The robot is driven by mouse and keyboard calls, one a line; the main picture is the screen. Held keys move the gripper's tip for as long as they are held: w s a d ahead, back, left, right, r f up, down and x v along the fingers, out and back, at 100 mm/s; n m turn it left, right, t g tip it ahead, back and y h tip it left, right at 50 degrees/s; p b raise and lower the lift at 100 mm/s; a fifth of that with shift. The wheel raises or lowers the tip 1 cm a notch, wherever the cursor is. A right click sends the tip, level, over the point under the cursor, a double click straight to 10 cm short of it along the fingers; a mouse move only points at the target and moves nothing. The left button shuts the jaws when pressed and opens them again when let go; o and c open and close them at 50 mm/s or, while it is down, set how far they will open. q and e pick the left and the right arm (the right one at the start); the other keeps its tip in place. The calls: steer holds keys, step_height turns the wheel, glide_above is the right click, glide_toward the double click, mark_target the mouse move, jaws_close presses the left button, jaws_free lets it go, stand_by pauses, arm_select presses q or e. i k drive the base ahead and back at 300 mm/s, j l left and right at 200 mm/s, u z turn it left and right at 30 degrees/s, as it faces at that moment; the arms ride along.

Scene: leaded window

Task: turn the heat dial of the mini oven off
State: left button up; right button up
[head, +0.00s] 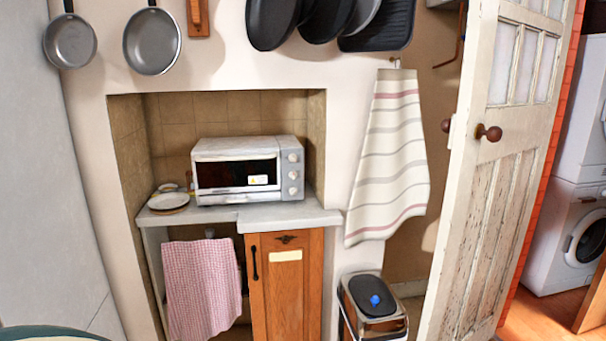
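The mini oven (238,169) stands on the grey counter inside a tiled niche, left of the middle of the head view. It is white with a dark glass door, which is shut. Its right side has a grey control panel with three round dials (293,174) stacked one above another. Their markings are too small to read, so I cannot tell which is the heat dial or how it is set. Neither of my grippers shows in the head view.
Plates (169,200) sit left of the oven on the counter (285,216). A pink cloth (203,290) hangs below beside a wooden cupboard door (286,285). A bin (372,305) stands at the lower right. A striped towel (391,160) hangs near an open panelled door (490,190).

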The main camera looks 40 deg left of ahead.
mark_target(293, 157)
steer(key=u, duration=1.6)
steer(key=i+z, duration=0.1)
steer(key=z, duration=0.35)
steer(key=i+z, duration=0.1)
steer(key=z, duration=0.4)
steer(key=i+j+z, duration=0.65)
steer(key=j, duration=0.35)
